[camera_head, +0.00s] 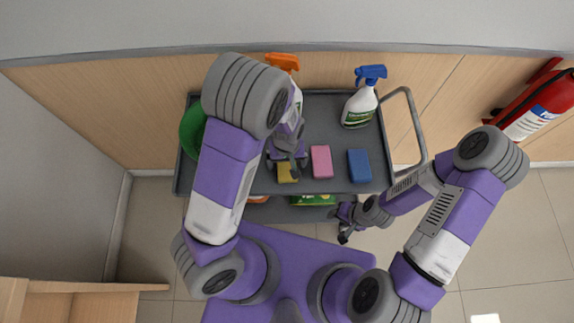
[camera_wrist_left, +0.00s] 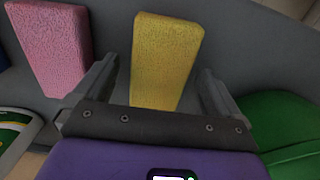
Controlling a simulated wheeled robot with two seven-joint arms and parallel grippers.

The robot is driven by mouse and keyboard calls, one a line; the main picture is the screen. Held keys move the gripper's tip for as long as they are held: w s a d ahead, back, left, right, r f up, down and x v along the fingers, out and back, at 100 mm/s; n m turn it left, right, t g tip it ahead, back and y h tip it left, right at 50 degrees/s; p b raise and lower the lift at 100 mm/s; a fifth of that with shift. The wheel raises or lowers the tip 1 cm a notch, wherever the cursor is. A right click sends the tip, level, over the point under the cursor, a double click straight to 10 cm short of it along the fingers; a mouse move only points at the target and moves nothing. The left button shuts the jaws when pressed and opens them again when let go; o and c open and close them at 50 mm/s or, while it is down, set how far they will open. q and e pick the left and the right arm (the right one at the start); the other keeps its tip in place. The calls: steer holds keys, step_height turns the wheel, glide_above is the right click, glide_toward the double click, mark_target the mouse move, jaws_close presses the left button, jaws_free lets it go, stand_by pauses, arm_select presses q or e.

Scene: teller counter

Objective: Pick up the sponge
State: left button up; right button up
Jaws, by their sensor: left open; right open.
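A yellow sponge (camera_head: 288,173) lies on the top shelf of the grey cart, partly hidden by my left gripper (camera_head: 288,160) in the head view. In the left wrist view the yellow sponge (camera_wrist_left: 165,60) lies between the two open fingers of my left gripper (camera_wrist_left: 155,85), with gaps on both sides. A pink sponge (camera_head: 321,161) and a blue sponge (camera_head: 359,165) lie to its right on the same shelf. The pink sponge also shows at the left of the wrist view (camera_wrist_left: 50,45). My right gripper (camera_head: 342,226) is open and empty, in front of the cart's right side.
The cart (camera_head: 330,110) carries an orange-topped spray bottle (camera_head: 283,63), a blue-topped spray bottle (camera_head: 361,100) and a green object (camera_head: 191,130) at left. A metal handle (camera_head: 413,125) stands at its right. A fire extinguisher (camera_head: 535,105) hangs by the wall.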

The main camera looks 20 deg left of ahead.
mark_target(287, 164)
arm_select(q)
steer(key=shift+r, duration=0.1)
steer(key=c, duration=1.1)
step_height(287, 164, up, 10)
steer(key=p, duration=0.3)
